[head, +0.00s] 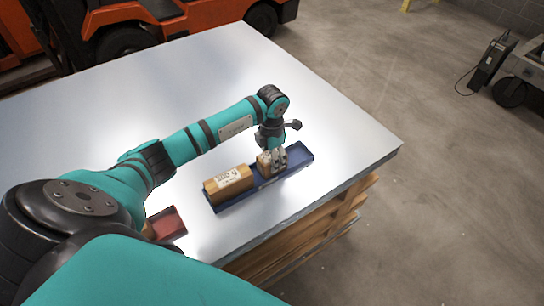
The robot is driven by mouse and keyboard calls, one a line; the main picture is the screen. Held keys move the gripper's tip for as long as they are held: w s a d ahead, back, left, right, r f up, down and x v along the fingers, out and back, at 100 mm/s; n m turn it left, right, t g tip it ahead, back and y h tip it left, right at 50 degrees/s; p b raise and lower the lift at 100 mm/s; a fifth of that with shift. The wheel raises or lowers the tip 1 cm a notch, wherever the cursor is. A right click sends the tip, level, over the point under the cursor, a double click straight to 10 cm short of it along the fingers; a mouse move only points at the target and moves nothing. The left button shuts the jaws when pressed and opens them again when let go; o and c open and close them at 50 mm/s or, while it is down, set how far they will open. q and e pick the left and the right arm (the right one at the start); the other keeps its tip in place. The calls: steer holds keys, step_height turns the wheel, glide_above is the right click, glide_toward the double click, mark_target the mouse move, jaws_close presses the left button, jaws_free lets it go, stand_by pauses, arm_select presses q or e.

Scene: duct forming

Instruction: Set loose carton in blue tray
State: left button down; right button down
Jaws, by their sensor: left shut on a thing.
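The blue tray (299,158) lies on the metal sheet near its front right edge. One brown carton with a white label (229,184) sits in the tray's left part. My left gripper (272,163) points down over the middle of the tray and is shut on a second carton (264,168). That carton is at the tray, beside the first one; the fingers hide part of it, and I cannot tell whether it touches the tray floor. The right end of the tray is empty. My right gripper is not in view.
A red block-like object (166,223) lies left of the tray, partly hidden by my arm. The metal sheet (330,110) is clear behind the tray and rests on a wooden stack (300,240). An orange vehicle (110,40) stands behind; a cart (525,70) is at right.

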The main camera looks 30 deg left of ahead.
arm_select(q)
steer(key=c, duration=0.9)
jaws_free()
steer(key=o, duration=0.4)
steer(key=shift+c, duration=0.2)
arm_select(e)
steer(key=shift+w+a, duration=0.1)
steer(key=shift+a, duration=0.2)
